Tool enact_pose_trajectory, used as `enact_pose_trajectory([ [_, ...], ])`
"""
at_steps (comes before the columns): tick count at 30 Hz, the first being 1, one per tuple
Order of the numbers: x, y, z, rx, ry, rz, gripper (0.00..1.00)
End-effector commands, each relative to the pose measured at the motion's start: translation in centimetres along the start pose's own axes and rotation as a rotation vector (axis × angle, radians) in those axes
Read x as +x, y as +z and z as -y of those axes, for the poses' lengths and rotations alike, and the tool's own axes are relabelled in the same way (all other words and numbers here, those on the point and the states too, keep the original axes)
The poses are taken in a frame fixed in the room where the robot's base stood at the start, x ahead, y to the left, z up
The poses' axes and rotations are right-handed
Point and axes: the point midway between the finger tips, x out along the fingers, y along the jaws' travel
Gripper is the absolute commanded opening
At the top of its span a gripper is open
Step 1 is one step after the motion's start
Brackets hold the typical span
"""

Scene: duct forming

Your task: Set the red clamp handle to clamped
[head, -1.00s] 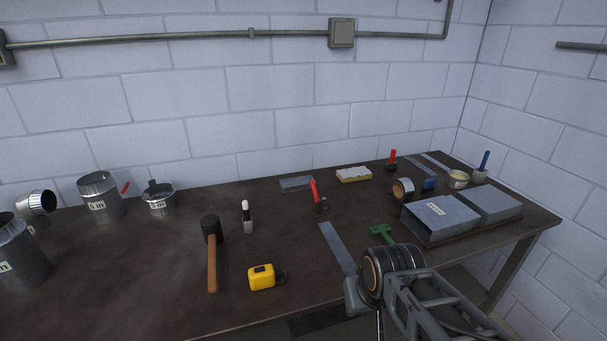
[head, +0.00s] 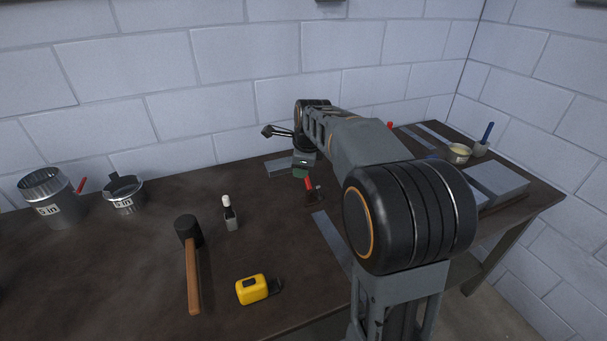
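A red handle (head: 309,187) stands nearly upright on a small dark base at the middle of the workbench. My gripper (head: 302,171) is pointing down just above and behind this handle; its fingers are small and partly hidden, so I cannot tell whether they are open or whether they touch the handle. A second red handle (head: 390,125) shows at the back right, mostly hidden behind my arm. A red piece (head: 80,186) also shows beside the large metal duct at the left.
A mallet (head: 191,262), a bottle-like item with a white top (head: 229,213) and a yellow tape measure (head: 252,289) lie left of the handle. A flat metal strip (head: 332,240) lies in front. Round ducts (head: 123,194) stand at left. My arm hides much of the right side.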

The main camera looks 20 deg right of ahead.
Motion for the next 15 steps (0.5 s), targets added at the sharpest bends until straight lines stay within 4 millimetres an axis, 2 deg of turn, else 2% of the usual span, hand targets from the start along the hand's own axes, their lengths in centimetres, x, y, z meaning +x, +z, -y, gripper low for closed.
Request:
enact_pose_trajectory([
  [1, 1.1, -0.2, 1.8, 0.147, 0.0, -0.001, 0.45],
  [3, 2.2, -0.5, 3.9, 0.357, -0.005, 0.001, 0.45],
  [6, 3.8, -1.0, 6.4, 0.612, -0.01, 0.006, 0.45],
  [9, 5.0, -1.5, 8.1, 0.81, -0.013, 0.01, 0.45],
  [15, 6.6, -2.2, 10.0, 1.037, -0.017, 0.016, 0.45],
])
